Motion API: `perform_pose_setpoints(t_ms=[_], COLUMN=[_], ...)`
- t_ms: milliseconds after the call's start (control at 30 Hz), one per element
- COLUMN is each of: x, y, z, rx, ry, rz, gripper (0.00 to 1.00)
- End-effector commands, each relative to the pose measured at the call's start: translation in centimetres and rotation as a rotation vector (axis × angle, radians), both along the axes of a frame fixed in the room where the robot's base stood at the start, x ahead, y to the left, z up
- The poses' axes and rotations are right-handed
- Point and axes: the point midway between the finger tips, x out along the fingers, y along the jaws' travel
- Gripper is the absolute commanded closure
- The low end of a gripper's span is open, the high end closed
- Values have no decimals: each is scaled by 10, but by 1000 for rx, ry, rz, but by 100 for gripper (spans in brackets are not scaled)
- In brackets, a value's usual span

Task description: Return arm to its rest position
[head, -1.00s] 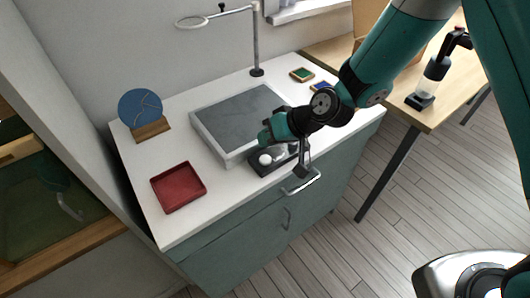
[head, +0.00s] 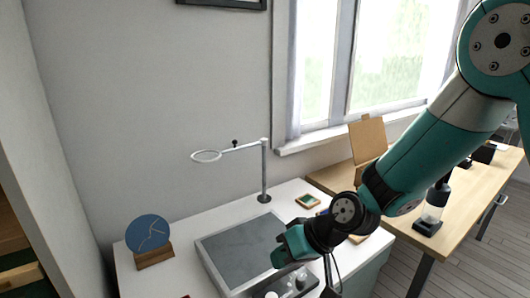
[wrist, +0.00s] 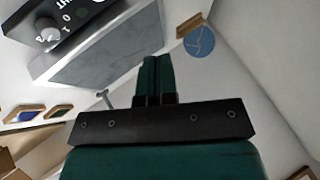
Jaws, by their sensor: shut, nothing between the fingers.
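My gripper (head: 280,256) hangs over the right front part of the grey slab (head: 240,248) on the white cabinet top, at the end of my stretched-out teal arm. In the wrist view its two teal fingers (wrist: 156,68) are pressed together with nothing between them. Beside and partly below it is a dark control box (head: 296,283) with pale knobs. The box also shows at the upper left of the wrist view (wrist: 75,28). I cannot tell the exact height of the gripper above the slab.
A blue disc (head: 148,232) with pale seams stands in a wooden holder at the left. A ring stand (head: 264,172) rises behind the slab. A small green tile (head: 307,201) lies at the back right. A wooden table (head: 470,196) with a black-and-clear dispenser (head: 433,208) is farther right.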

Motion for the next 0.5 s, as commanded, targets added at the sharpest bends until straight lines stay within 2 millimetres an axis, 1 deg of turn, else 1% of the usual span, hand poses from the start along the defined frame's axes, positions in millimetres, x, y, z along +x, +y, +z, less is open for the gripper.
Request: perform_pose_setpoints(t_ms=[33, 67, 100, 167, 200, 333, 400, 500], x=[-13, -23, -36, -58, -74, -124, -148, -175], y=[-7, -13, -20, -33, -42, -71, -85, -100], z=[27, 40, 55, 76, 89, 120, 130, 138], rx=[-22, -40, -67, -105, -133, -222, -263, -311], ry=[-1, 4, 15, 30, 39, 72, 89, 108], rz=[23, 37, 53, 76, 88, 118, 126, 132], gripper=[100, 100, 100, 100, 100, 100, 100, 100])
